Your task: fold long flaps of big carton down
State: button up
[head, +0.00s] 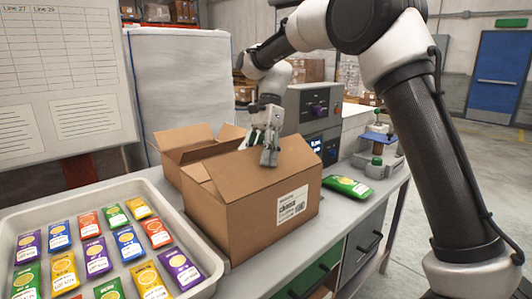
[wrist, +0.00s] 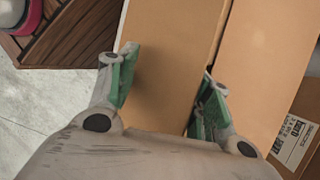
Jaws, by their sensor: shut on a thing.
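The big carton (head: 240,215) is brown cardboard with a white printed label and stands on the bench in the middle of the head view. A long flap (head: 240,172) lies across its top, sloping slightly. A short flap (head: 195,172) shows at its left end. My gripper (head: 268,158) is at the flap's far edge, pointing down. A dark seam separates this panel from another one (wrist: 265,60). The carton's inside is hidden.
A second open carton (head: 172,152) stands close behind-left. A pale tray (head: 205,255) of coloured packets fills the front left. A green packet (head: 347,187) lies right of the big carton. A grey weighing machine (head: 315,115) stands behind.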

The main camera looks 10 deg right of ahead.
aim_at(263, 146)
jog(key=o, duration=0.4)
jog(key=shift+w+a+f, duration=0.15)
jog(key=shift+a+f, duration=0.05)
jog(key=shift+f, duration=0.6)
jog(key=shift+w+a+f, duration=0.15)
jog(key=shift+f, duration=0.65)
jog(key=shift+o, duration=0.6)
jog(key=shift+f, duration=0.1)
jog(key=shift+w+d, duration=0.1)
jog(key=o, duration=0.8)
jog(key=shift+c, duration=0.9)
jog(key=v, duration=0.7)
jog(key=shift+w, duration=0.15)
jog(key=c, duration=0.8)
jog(key=shift+o, duration=0.2)
jog(key=shift+w+r, duration=0.1)
jog(key=shift+r, duration=0.5)
